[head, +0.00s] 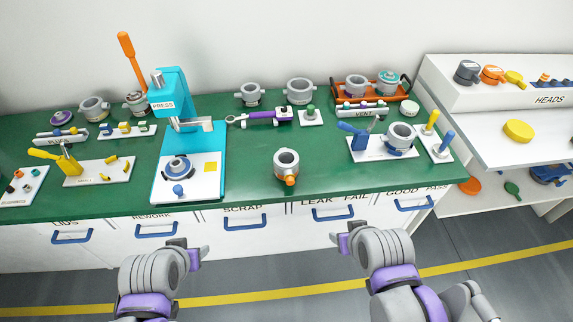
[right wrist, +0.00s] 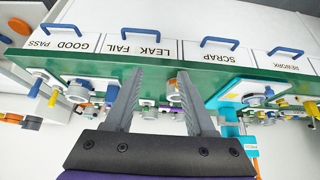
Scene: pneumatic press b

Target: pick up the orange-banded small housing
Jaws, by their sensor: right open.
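A small grey ring-shaped housing (head: 286,160) stands upright on the green bench in the head view, near the front edge above the gap between the SCRAP and LEAK FAIL drawers. Orange (head: 290,180) shows on its front side port. My right gripper (head: 345,240) is in front of the bench, below and right of this housing, apart from it. In the right wrist view the right jaws (right wrist: 160,73) are spread and empty, with the bench beyond them. My left gripper (head: 190,254) is in front of the REWORK drawer, away from everything on the bench; its jaw opening is unclear.
A blue press (head: 174,120) stands left of the housing. A purple-handled tool (head: 262,117) lies behind it. A fixture with a blue lever clamp (head: 358,135) stands to the right. Drawers with blue handles (head: 246,223) line the bench front. Bench around the housing is clear.

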